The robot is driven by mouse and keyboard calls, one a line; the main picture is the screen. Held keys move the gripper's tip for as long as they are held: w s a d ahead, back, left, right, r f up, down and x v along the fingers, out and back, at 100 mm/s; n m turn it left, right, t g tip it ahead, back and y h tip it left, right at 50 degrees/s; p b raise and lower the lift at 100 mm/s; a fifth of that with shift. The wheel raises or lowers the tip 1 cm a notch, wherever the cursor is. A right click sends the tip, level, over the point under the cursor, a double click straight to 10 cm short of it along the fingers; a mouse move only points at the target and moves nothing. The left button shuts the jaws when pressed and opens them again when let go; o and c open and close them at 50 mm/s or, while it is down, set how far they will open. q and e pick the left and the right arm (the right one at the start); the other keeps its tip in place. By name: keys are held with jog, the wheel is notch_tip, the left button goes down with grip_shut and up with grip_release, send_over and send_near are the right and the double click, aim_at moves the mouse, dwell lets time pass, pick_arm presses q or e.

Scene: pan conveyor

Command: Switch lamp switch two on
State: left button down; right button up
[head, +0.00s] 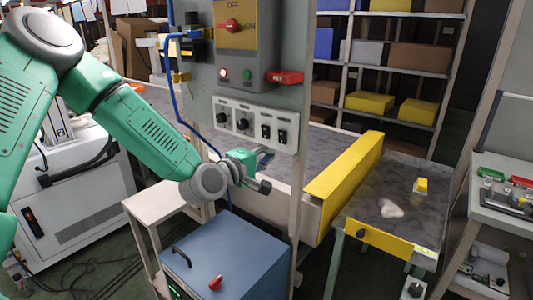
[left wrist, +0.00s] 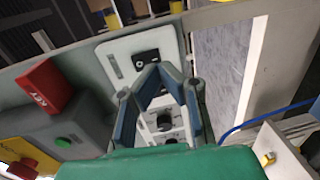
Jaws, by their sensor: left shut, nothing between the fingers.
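A white switch panel (head: 255,122) is on the grey upright board. It carries two dark knobs (head: 232,120) on its left and two black rocker switches (head: 273,133) on its right. I cannot read which one is lamp switch two or whether it is on. My left gripper (head: 266,168) is just below the panel's right part, shut and empty. In the left wrist view the gripper (left wrist: 160,76) points at the panel (left wrist: 118,52). One rocker switch (left wrist: 147,58) shows just beyond the fingertips, and a knob (left wrist: 165,122) shows between the fingers. Contact cannot be told.
A blue cabinet (head: 230,265) stands below. A conveyor with a yellow guard (head: 345,185) lies to the right.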

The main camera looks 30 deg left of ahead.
pick_arm(q)
jog(key=s+f, duration=0.1)
jog(key=s, duration=0.6)
jog(key=shift+a+f, duration=0.2)
pick_arm(e)
jog(key=shift+w+d+f, duration=0.3)
jog(key=shift+f, duration=0.15)
